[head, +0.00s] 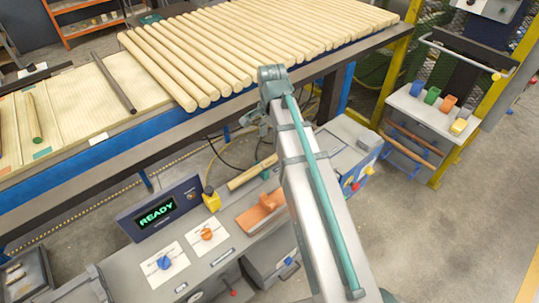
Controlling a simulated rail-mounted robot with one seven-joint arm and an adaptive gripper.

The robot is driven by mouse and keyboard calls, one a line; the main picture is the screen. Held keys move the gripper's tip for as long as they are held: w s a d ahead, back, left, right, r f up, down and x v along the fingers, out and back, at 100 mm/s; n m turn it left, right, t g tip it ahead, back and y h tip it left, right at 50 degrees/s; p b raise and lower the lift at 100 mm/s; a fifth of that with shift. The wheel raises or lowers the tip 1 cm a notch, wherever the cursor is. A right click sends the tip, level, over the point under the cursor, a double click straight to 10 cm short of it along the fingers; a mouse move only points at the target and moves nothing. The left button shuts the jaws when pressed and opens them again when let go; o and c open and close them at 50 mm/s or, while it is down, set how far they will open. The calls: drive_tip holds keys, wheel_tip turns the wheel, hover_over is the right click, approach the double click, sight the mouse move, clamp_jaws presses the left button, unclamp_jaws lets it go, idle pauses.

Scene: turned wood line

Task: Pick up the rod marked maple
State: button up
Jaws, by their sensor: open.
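No maple marking can be read on any rod. Several pale rods (235,40) lie side by side on the conveyor at the top. A dark rod (113,82) lies apart on the ribbed bed to their left. A shorter pale rod with a green end (32,118) lies at the far left. Another pale rod (252,172) lies by a yellow block on the near bench, its right part hidden behind my arm. My gripper (250,119) is small and partly hidden beside my arm, in front of the conveyor's near edge; it is open, with no rod seen in it.
The near bench (225,265) carries a READY display (157,212), a blue knob (164,263) and an orange knob (207,233). A shelf (432,113) at right holds coloured cups, with brown rods racked below. Yellow posts and mesh stand behind it. Floor at lower right is clear.

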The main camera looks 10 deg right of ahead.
drive_tip(key=p, duration=0.1)
hover_over(268, 160)
drive_tip(key=shift+w+d+f, duration=0.1)
drive_tip(key=shift+w+f, duration=0.05)
drive_tip(key=shift+f, duration=2.7)
drive_tip(key=shift+f+p, duration=1)
drive_tip(key=shift+f, duration=1.55)
clamp_jaws()
